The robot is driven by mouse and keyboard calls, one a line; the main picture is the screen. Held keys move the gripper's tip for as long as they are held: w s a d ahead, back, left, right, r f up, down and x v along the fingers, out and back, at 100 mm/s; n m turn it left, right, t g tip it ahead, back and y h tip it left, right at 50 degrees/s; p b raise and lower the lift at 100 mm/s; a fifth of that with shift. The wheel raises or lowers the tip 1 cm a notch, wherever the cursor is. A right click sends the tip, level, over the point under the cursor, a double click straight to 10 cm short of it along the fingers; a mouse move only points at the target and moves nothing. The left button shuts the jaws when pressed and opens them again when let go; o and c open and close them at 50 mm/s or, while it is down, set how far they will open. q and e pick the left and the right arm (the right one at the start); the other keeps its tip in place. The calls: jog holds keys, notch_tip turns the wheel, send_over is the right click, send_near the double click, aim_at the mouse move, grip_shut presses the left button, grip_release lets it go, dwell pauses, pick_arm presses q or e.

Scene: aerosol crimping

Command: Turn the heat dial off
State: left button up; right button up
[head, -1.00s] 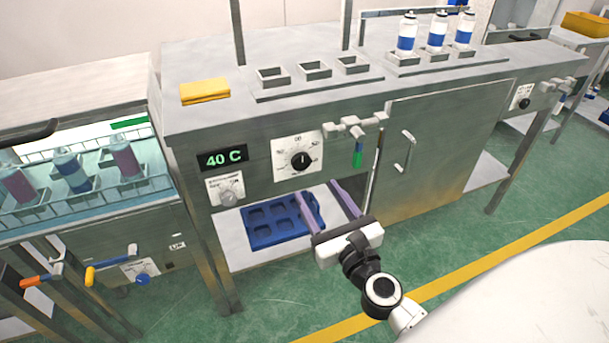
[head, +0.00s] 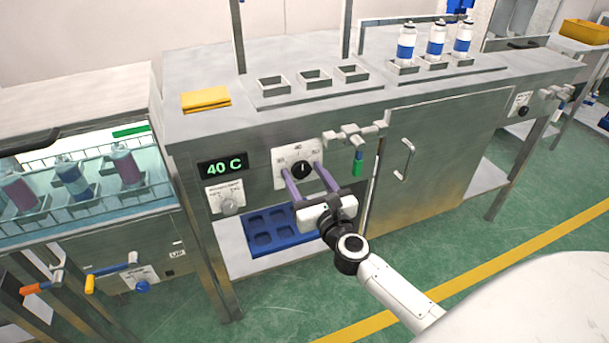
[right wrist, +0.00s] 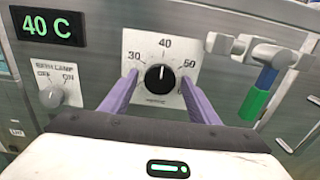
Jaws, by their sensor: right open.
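The heat dial (head: 302,169) is a black round knob on a white plate on the front of the steel bench. In the right wrist view the dial (right wrist: 159,79) has marks 30, 40 and 50, and its white pointer is up at 40. The green display (head: 223,164) to its left reads 40 C. My right gripper (head: 303,172) is open, with its two purple fingers pointing at the plate, one on each side of the knob. I cannot tell whether they touch it. My left gripper is not in view.
A smaller grey OFF/ON knob (head: 229,204) sits below the display. A tap-like fitting with a green tip (head: 357,162) is close on the right of the plate. A blue tray (head: 272,233) lies on the shelf below. White-and-blue cans (head: 436,40) stand on top.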

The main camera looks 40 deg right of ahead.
jog(key=c, duration=1)
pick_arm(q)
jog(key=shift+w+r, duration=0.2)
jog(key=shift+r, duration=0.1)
pick_arm(e)
jog(key=shift+c, duration=0.2)
